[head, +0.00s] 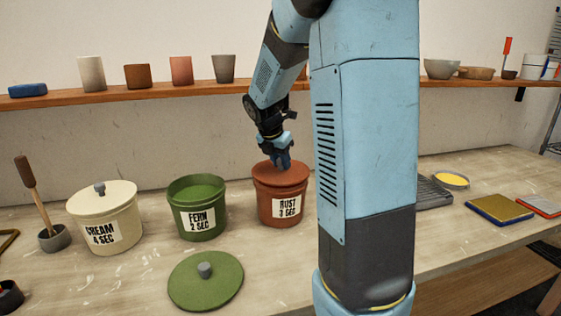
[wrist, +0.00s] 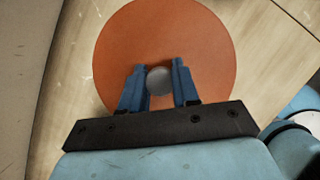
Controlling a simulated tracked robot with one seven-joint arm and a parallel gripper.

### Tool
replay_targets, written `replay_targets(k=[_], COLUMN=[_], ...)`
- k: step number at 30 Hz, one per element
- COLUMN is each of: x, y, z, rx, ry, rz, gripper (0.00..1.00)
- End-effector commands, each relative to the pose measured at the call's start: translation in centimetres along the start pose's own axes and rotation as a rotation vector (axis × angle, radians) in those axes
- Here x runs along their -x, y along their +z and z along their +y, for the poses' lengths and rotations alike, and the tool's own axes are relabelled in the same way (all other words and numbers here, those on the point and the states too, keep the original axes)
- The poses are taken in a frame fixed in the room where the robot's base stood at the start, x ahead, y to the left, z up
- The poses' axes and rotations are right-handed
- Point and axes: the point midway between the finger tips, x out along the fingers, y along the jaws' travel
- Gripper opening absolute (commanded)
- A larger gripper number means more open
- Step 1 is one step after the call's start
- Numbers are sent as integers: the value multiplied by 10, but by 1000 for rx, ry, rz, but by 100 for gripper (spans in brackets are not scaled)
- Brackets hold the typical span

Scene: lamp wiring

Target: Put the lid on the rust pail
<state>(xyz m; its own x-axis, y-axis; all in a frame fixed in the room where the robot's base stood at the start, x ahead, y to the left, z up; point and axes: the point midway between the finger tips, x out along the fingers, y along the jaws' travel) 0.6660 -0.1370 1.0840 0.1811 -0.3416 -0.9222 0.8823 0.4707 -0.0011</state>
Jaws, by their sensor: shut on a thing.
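The rust pail (head: 273,207), labelled "RUST 3 SEC", stands on the bench in the head view, just left of my arm. Its rust-orange lid (head: 294,177) is on or right at the pail's rim and looks about level. I cannot tell whether it is fully seated. My gripper (head: 282,160) is above the lid, pointing down. In the wrist view, the lid (wrist: 165,35) fills the upper middle, and my gripper (wrist: 160,82) is shut on its grey knob (wrist: 159,80). The lid hides the pail in the wrist view.
Left of the rust pail is the open fern pail (head: 197,222), with its green lid (head: 205,285) lying in front. The cream pail (head: 106,228) is lidded. A tray (head: 433,194) and yellow dish (head: 451,180) are at right.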

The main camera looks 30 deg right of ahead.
Motion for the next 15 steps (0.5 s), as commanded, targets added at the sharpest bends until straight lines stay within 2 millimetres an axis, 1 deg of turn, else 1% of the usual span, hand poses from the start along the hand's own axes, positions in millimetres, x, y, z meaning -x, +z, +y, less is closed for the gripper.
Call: replay_targets(k=[15], x=[-6], y=[-2], z=[0], rx=[0], ry=[1], rz=[-1], gripper=[0])
